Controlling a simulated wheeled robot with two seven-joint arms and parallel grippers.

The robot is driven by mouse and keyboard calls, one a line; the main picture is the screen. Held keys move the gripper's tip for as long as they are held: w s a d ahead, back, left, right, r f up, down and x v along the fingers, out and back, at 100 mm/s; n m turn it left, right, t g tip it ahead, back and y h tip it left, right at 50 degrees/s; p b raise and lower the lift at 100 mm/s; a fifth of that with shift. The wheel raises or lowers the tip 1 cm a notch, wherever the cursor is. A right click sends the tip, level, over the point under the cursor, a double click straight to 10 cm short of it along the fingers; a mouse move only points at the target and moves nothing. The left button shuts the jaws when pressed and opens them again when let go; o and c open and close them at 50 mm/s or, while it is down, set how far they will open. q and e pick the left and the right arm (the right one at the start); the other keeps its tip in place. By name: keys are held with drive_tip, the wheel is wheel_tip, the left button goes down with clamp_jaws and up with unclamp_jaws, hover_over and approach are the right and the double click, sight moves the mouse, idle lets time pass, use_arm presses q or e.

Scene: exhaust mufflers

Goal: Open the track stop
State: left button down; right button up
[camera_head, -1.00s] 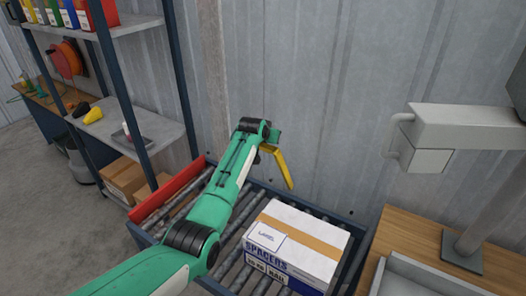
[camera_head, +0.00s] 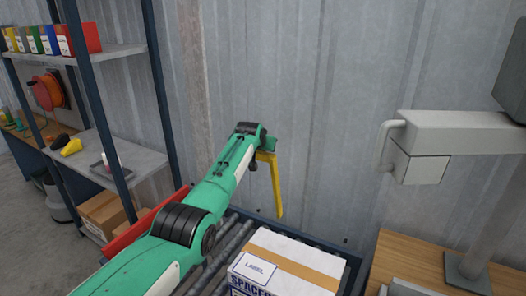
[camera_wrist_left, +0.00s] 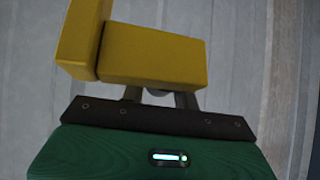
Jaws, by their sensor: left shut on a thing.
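The track stop appears as a yellow bent bar (camera_head: 277,188) in the head view, at the far end of the roller track, hanging steeply down from my left gripper. My left gripper (camera_head: 264,153) is shut on the yellow bar near its upper end; the fingers are mostly hidden there. In the left wrist view the yellow bar (camera_wrist_left: 150,55) lies across in front of the gripper (camera_wrist_left: 165,97), with a block-like end rising at the left. The fingertips are hidden behind the bar. My right gripper is not in view.
A white and brown labelled box (camera_head: 290,262) sits on the rollers (camera_head: 234,240) in front of the bar. A corrugated wall (camera_head: 320,120) stands close behind. A shelf rack (camera_head: 125,165) is at left, a grey machine arm (camera_head: 455,133) at right above a wooden bench (camera_head: 420,250).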

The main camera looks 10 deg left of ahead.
use_arm(q)
drive_tip(key=shift+d+f, duration=0.15)
drive_tip(key=shift+f, duration=0.1)
drive_tip(key=c, duration=1.2)
unclamp_jaws()
drive_tip(key=shift+o, duration=0.5)
drive_tip(key=shift+w, duration=0.2)
drive_tip(key=shift+s+r, duration=0.2)
drive_tip(key=shift+s+r, duration=0.15)
drive_tip(key=shift+v, duration=1.7)
drive_tip(key=b+v, duration=0.2)
drive_tip(key=v, duration=0.7)
